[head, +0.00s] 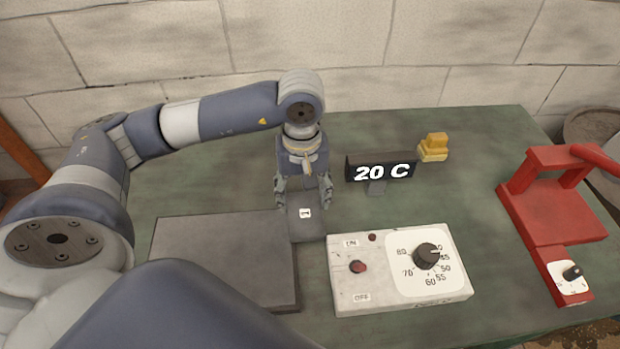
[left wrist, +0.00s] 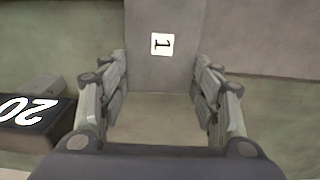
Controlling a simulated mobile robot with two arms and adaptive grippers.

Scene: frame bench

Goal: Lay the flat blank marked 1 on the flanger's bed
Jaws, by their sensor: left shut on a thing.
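The blank marked 1 (head: 307,228) is a small dark grey plate with a white label. My left gripper (head: 303,197) points down and is shut on its far end, a finger on each side. In the left wrist view the blank (left wrist: 165,75) lies between the fingers (left wrist: 163,100), its label facing up. Its near end is beside the right edge of a large dark plate; whether it touches the bench I cannot tell. The red machine (head: 530,210) at the right, with a handle and a small dial, looks like the flanger. My right gripper is not in view.
The large dark plate (head: 220,255) lies at the left. A white control box (head: 345,290) with a dial stands at front centre. A "20 C" display (head: 382,170) and a yellow object (head: 433,150) stand farther back. Green bench is clear between the display and the red machine.

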